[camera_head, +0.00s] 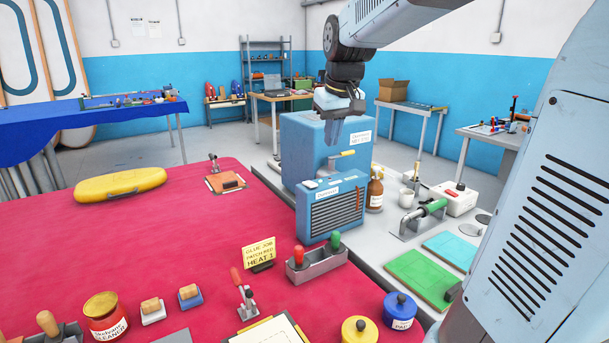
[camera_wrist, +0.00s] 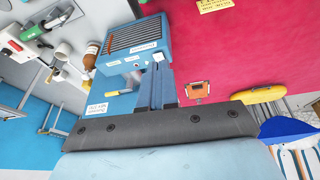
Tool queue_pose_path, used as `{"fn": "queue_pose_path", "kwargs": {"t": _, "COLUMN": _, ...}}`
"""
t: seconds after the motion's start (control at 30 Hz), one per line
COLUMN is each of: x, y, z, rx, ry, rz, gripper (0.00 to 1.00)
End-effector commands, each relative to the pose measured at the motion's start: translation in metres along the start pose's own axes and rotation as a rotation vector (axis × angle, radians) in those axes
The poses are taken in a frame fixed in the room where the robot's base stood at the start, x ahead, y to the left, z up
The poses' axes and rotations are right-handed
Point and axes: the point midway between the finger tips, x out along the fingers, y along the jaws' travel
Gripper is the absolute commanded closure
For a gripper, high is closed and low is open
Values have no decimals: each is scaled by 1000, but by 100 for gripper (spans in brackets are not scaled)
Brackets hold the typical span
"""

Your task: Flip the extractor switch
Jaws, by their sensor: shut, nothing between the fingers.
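The extractor is a blue box with a dark slatted grille (camera_head: 336,211) and a white label, standing at the table edge in the head view. It shows at the top of the wrist view (camera_wrist: 135,38). Small white pieces (camera_head: 310,184) sit on its top; one (camera_wrist: 158,57) looks like a switch, but its setting is too small to tell. My gripper (camera_head: 333,160) is above and behind the extractor's top, pointing down. In the wrist view its shut, empty fingers (camera_wrist: 157,68) end close to that white piece; I cannot tell whether they touch.
A larger blue cabinet (camera_head: 300,145) with a yellow handle (camera_head: 342,154) stands just behind. A brown bottle (camera_head: 375,190) is to the right. A holder (camera_head: 318,268) with red and green handles stands in front. The red table (camera_head: 190,220) has free room at left.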

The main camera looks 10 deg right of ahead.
Motion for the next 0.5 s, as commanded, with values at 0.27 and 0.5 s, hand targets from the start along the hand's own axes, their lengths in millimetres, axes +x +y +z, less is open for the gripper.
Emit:
{"fn": "queue_pose_path", "kwargs": {"t": 0.27, "x": 31, "y": 14, "z": -61, "rx": -52, "ry": -47, "rz": -33, "gripper": 100}}
{"fn": "queue_pose_path", "kwargs": {"t": 0.5, "x": 58, "y": 26, "z": -103, "rx": -92, "ry": -75, "rz": -64, "gripper": 100}}
